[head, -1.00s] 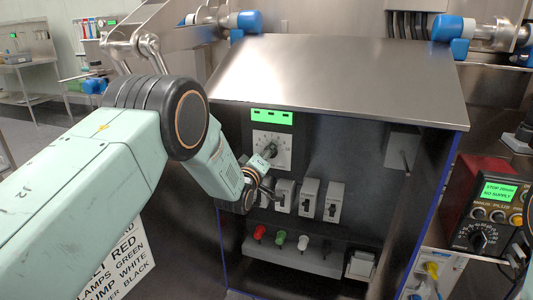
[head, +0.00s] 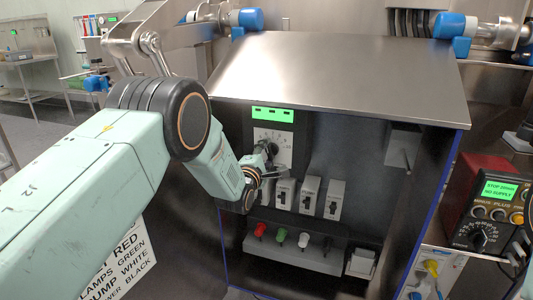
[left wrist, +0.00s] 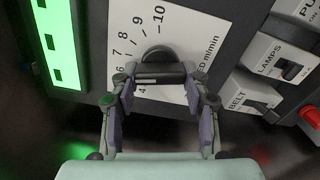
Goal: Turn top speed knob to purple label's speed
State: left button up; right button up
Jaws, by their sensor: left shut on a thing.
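The black speed knob (left wrist: 158,66) sits on a white dial plate with black numbers up to 10 in the left wrist view. The dial (head: 284,140) also shows in the head view, below a green display (head: 273,114). My left gripper (left wrist: 160,84) is shut on the knob, one finger on each side. In the head view my left gripper (head: 266,162) reaches the dial from the lower left and hides part of it. Its fingers cover some dial numbers. I see no purple label. My right gripper is not in view.
Several grey switches (head: 309,194) stand close below the dial. Red, green, white and black plugs (head: 303,240) line a ledge lower down. A metal hood (head: 340,75) overhangs the panel. A control box with a green screen (head: 500,190) stands at the right.

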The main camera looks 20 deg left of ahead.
pick_arm(q)
jog(key=shift+d+f+n, duration=0.1)
jog(key=shift+n, duration=0.7)
jog(key=o, duration=1.2)
jog(key=shift+c, duration=0.2)
jog(key=s, duration=1.2)
jog(key=shift+a, duration=0.25)
